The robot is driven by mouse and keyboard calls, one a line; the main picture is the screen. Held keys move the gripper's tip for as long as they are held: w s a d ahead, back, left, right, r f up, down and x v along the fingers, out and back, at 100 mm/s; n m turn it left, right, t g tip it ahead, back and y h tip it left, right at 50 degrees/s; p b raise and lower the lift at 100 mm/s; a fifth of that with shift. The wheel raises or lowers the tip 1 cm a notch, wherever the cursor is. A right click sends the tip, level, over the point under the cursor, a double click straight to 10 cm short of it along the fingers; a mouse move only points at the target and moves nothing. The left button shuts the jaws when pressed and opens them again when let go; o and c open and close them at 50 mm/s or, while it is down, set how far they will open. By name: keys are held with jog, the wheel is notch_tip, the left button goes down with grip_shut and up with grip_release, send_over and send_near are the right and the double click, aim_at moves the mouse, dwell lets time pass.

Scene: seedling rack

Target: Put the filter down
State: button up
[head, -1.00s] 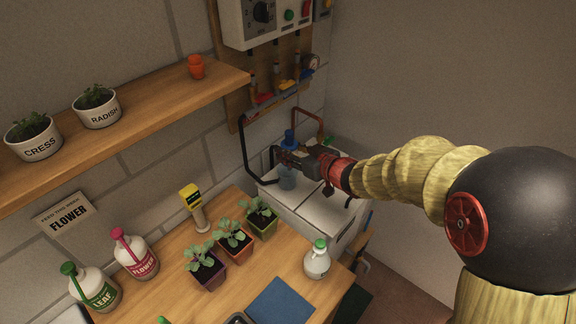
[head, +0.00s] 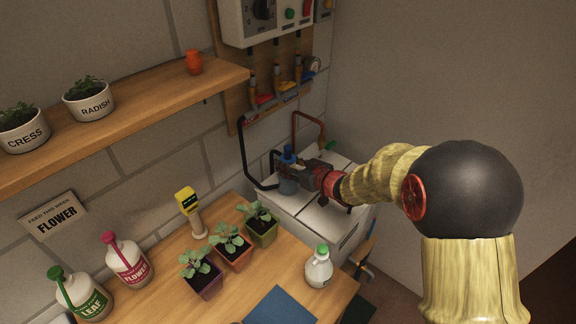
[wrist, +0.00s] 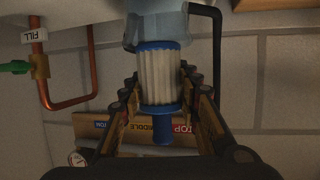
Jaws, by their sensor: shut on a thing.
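The filter, a white pleated cartridge with blue end caps and a blue stem (wrist: 161,80), stands between the fingers of my gripper (wrist: 162,112) in the wrist view. My gripper is shut on it. The filter's blue top shows in the head view (head: 287,152), just left of my gripper (head: 300,170). A translucent bluish housing (head: 288,187) is directly below the filter. It also shows in the wrist view (wrist: 158,22), at the filter's far end. Most of the pleats show outside it; whether the far cap is inside its mouth I cannot tell.
A white cabinet (head: 325,212) is below my gripper. A black pipe (head: 243,150) and a copper pipe (head: 310,117) run close by. Seedling pots (head: 263,234), a white jug (head: 319,267) and a blue mat (head: 280,306) are on the wooden bench.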

jog(key=shift+f, duration=0.5)
jog(key=shift+f, duration=0.15)
jog(key=o, duration=1.1)
jog(key=shift+o, duration=0.3)
